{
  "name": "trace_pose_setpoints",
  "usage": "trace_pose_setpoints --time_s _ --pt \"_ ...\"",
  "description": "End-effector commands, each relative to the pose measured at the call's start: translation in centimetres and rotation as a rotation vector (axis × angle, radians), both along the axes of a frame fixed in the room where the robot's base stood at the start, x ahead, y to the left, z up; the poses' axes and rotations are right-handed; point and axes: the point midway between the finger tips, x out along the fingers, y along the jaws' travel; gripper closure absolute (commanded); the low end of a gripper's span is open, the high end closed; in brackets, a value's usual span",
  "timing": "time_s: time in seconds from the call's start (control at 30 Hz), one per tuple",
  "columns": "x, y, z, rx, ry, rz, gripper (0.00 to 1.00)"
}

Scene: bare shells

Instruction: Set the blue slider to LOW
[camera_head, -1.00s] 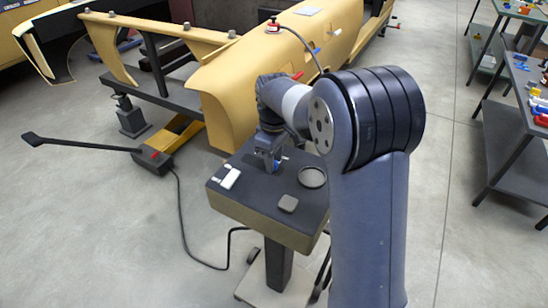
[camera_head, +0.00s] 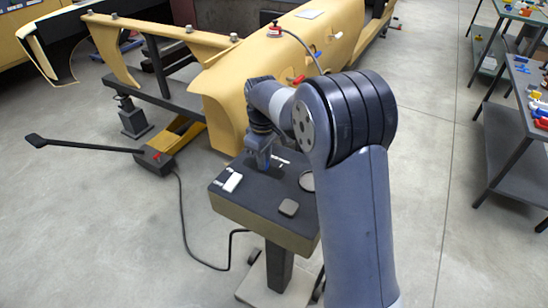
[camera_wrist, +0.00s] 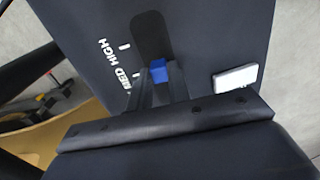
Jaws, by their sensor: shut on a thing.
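The blue slider (camera_wrist: 158,70) is a small block at the lower visible end of a dark slot (camera_wrist: 150,32) in the wrist view. My gripper (camera_wrist: 161,76) has its two fingers on either side of it, shut on it. In the head view my gripper (camera_head: 263,164) is down at the dark top of the pedestal (camera_head: 252,199), and the slider is hidden there.
A yellow shell (camera_head: 240,92) stands close behind. A black lever box (camera_head: 154,160) with a cable lies on the floor at left.

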Motion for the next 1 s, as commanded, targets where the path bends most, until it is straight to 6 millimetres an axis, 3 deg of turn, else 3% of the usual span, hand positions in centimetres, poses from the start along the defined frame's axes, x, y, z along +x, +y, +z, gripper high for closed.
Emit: trace_pose_setpoints --time_s 0.1,0.3,0.67,0.7,0.93,1.0 --pt "1.4 2.1 0.5 -0.001 -0.001 0.004 1.00" --pt "2.6 3.9 0.3 0.000 -0.002 0.002 1.00" --pt "2.9 4.4 0.2 0.005 -0.009 0.000 1.00" --pt "2.9 4.4 0.2 0.005 -0.009 0.001 0.80" --pt "2.8 4.2 0.1 0.003 -0.005 0.001 0.61" --pt "2.8 4.2 0.1 0.002 -0.005 0.001 0.60"
